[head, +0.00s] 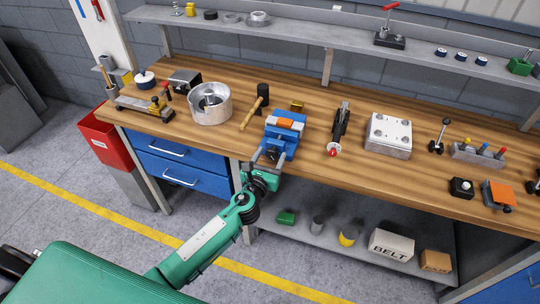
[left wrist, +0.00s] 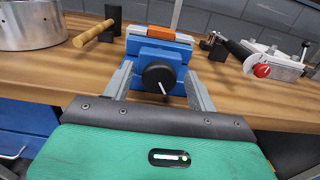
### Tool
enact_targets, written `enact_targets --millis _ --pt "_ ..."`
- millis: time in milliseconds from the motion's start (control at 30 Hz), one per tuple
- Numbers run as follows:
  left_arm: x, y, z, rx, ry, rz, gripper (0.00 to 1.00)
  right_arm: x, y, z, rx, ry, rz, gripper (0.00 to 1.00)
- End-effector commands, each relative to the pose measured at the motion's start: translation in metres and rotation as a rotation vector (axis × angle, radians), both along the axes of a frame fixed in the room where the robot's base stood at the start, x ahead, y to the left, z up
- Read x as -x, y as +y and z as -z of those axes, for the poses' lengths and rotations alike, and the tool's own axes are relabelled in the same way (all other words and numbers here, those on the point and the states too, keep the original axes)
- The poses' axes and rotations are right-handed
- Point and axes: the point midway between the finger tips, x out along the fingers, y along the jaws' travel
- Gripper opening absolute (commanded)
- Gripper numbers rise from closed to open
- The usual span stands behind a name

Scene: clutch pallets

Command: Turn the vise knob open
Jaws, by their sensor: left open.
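The blue vise (head: 281,136) stands near the front edge of the wooden workbench, with an orange piece (head: 286,123) at its top. In the left wrist view the vise (left wrist: 150,52) faces me, and its round black knob (left wrist: 158,75) with a thin light pin points toward me. My left gripper (head: 267,160) is at the front of the vise. In the left wrist view its two grey fingers (left wrist: 160,88) are open, one on each side of the knob, with gaps between them and the knob. My right gripper is not in view.
A mallet (head: 256,105) and a metal pot (head: 210,104) are left of the vise. A red-tipped clamp tool (head: 338,132) and a metal block (head: 388,135) are to its right. A shelf (head: 330,40) runs behind. The bench's front edge lies below my gripper.

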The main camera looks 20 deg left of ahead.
Motion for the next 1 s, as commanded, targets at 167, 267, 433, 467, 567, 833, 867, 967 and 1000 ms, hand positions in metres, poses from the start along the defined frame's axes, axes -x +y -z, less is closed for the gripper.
enact_targets --millis 167,267,433,467,567,833,867,967,1000 --pt "-0.0023 -0.0001 0.0007 0.0 0.001 0.0 0.58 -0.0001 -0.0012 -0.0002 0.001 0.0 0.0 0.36" --pt "-0.0022 -0.0001 0.0006 0.0 0.001 0.0 0.58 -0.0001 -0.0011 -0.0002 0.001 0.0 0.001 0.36" --pt "-0.0021 0.0 0.0005 0.0 0.001 0.0 0.33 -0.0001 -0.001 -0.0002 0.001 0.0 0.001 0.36" --pt "-0.002 0.0 0.0005 0.0 0.001 0.0 0.27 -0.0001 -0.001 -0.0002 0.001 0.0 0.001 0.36" --pt "-0.002 0.0 0.0005 0.0 0.001 0.0 0.15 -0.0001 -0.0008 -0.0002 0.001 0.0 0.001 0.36" --pt "-0.0019 0.0 0.0009 0.032 0.001 0.0 0.15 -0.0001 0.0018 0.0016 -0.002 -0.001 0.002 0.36" --pt "-0.0019 0.0001 0.001 0.042 0.001 0.0 0.15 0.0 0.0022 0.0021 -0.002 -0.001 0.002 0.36" --pt "-0.002 0.0003 0.0011 0.088 0.003 0.0 0.15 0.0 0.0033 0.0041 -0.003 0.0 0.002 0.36" --pt "-0.002 0.0004 0.0011 0.113 0.003 0.0 0.15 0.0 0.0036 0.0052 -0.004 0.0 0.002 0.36"
